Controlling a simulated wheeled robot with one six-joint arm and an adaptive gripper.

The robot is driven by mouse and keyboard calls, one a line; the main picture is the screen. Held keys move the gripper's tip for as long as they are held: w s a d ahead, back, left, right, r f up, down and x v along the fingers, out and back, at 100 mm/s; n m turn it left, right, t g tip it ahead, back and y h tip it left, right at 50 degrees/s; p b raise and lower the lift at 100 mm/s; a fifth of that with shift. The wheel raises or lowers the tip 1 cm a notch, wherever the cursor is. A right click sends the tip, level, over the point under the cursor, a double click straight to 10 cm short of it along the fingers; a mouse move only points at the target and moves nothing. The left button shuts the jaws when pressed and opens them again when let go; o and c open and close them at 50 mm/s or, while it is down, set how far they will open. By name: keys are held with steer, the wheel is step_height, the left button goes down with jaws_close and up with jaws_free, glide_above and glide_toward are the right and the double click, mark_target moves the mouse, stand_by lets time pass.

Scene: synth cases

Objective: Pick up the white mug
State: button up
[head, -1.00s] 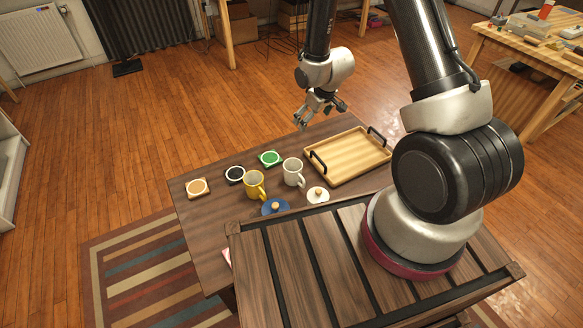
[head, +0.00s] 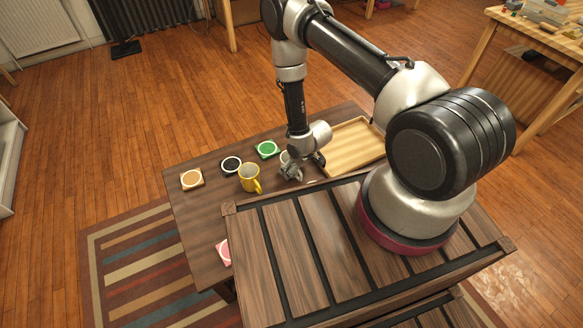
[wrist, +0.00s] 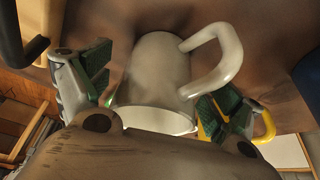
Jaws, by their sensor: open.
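The white mug (wrist: 158,75) stands between the green-padded fingers of my gripper (wrist: 160,84) in the wrist view. Its handle points to the right there, close by the right finger; I cannot tell whether they touch. My gripper is open and not closed on the mug. In the head view my gripper (head: 291,172) is low over the table and hides most of the white mug (head: 284,157).
A yellow mug (head: 249,178) stands just left of my gripper. Orange (head: 191,179), black (head: 231,165) and green (head: 267,149) coasters lie behind and to the left. A wooden tray (head: 352,147) is to the right. A pink coaster (head: 223,252) lies near the front.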

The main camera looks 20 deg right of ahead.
steer(key=shift+x, duration=0.95)
steer(key=shift+c, duration=0.4)
steer(key=c, duration=1.1)
